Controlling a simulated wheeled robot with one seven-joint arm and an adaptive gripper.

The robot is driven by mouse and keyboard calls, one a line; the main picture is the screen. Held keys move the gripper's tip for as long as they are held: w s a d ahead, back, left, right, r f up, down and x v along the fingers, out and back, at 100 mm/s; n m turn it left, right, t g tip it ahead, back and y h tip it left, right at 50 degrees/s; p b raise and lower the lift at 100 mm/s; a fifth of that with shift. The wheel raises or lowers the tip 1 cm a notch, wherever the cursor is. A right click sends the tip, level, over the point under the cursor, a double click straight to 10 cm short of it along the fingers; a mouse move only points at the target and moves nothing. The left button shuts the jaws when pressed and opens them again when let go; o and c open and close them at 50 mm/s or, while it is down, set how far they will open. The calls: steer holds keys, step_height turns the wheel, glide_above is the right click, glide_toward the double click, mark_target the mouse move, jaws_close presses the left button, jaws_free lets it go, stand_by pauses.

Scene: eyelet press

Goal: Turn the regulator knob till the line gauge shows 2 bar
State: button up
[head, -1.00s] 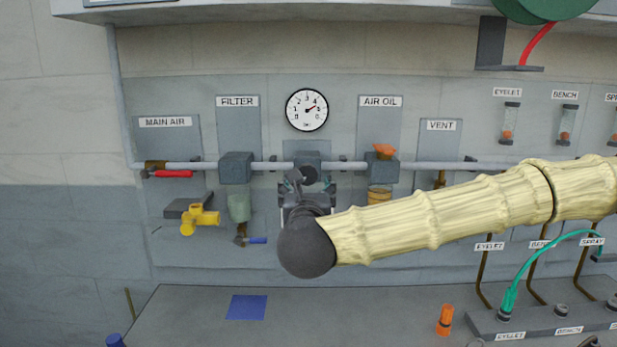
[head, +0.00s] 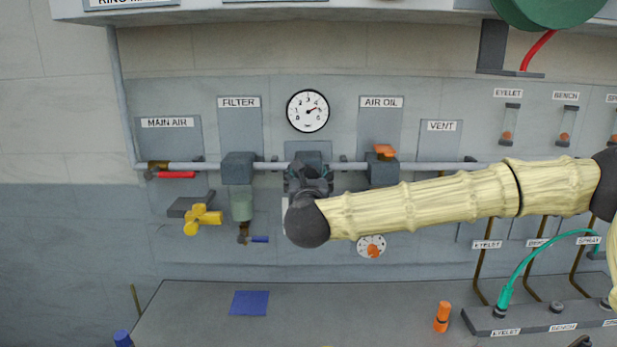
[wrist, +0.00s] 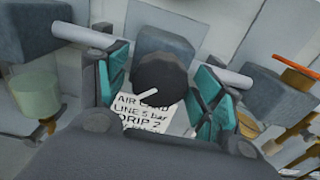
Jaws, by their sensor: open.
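The regulator is a grey block (wrist: 165,42) on the pipe with a round black knob (wrist: 161,84) bearing a white pointer line, which slants down-left in the wrist view. My gripper (wrist: 160,70) is open, its teal-padded fingers on either side of the knob; I cannot tell whether they touch it. In the head view my gripper (head: 308,176) covers the knob, and only the top of the regulator block (head: 308,157) shows. The round white line gauge (head: 308,111) above has its needle pointing up-right, near the 4.
A yellow valve handle (head: 203,219) and a white dial (head: 371,246) sit lower.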

steer(key=c, duration=1)
steer(key=shift+n+b, duration=0.3)
